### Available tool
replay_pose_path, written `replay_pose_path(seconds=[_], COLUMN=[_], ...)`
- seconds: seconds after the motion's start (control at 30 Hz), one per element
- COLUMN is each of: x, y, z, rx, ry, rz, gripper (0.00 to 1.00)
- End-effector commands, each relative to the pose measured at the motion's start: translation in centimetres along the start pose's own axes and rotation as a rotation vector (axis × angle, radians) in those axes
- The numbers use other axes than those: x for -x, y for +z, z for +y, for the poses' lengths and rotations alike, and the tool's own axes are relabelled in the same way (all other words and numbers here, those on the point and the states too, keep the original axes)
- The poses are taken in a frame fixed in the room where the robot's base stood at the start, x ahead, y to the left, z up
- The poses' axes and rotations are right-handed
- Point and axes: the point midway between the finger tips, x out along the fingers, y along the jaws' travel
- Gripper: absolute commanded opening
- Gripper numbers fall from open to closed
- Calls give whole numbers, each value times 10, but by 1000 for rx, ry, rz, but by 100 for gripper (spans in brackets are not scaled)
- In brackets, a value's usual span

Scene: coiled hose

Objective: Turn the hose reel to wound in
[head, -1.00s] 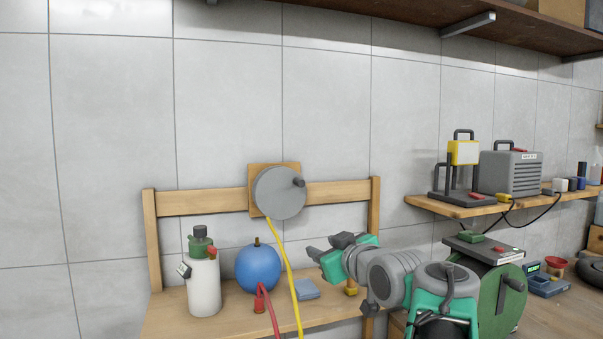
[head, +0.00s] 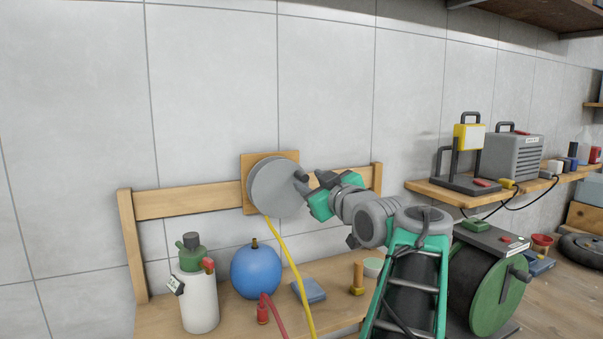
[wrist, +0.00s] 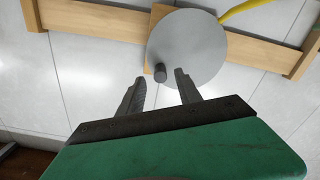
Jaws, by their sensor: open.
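The hose reel (head: 272,187) is a grey disc on a wooden plate, fixed to a wooden rail on the wall. A yellow hose (head: 291,275) hangs from it. In the wrist view the reel (wrist: 190,45) has a dark crank knob (wrist: 160,73) near its rim. My gripper (head: 307,182) is at the reel's right side in the head view and hides most of the knob. In the wrist view my gripper (wrist: 157,85) is open, with a finger on each side of the knob. I cannot tell whether either finger touches it.
Below the reel, a bench holds a white sprayer bottle (head: 199,300), a blue ball-shaped tank (head: 257,270) with a red hose, a blue cloth (head: 309,291) and a wooden-handled tool (head: 357,278). To the right are a green cable reel (head: 490,290) and a shelf (head: 455,195).

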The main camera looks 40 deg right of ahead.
Motion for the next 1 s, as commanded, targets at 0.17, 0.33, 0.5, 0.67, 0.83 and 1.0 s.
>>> replay_pose_path(seconds=[0.17, 0.33, 0.5, 0.67, 0.83, 1.0], x=[-29, -36, -36, -36, -36, -36], y=[-2, -1, -1, -1, -1, -1], z=[0, -1, -2, -2, -2, -2], rx=[-2, 0, 0, 0, 0, 0], ry=[-3, -2, -3, -4, -4, -3], rz=[0, 1, 1, 1, 1, 1], gripper=[41, 41, 40, 26, 13, 0])
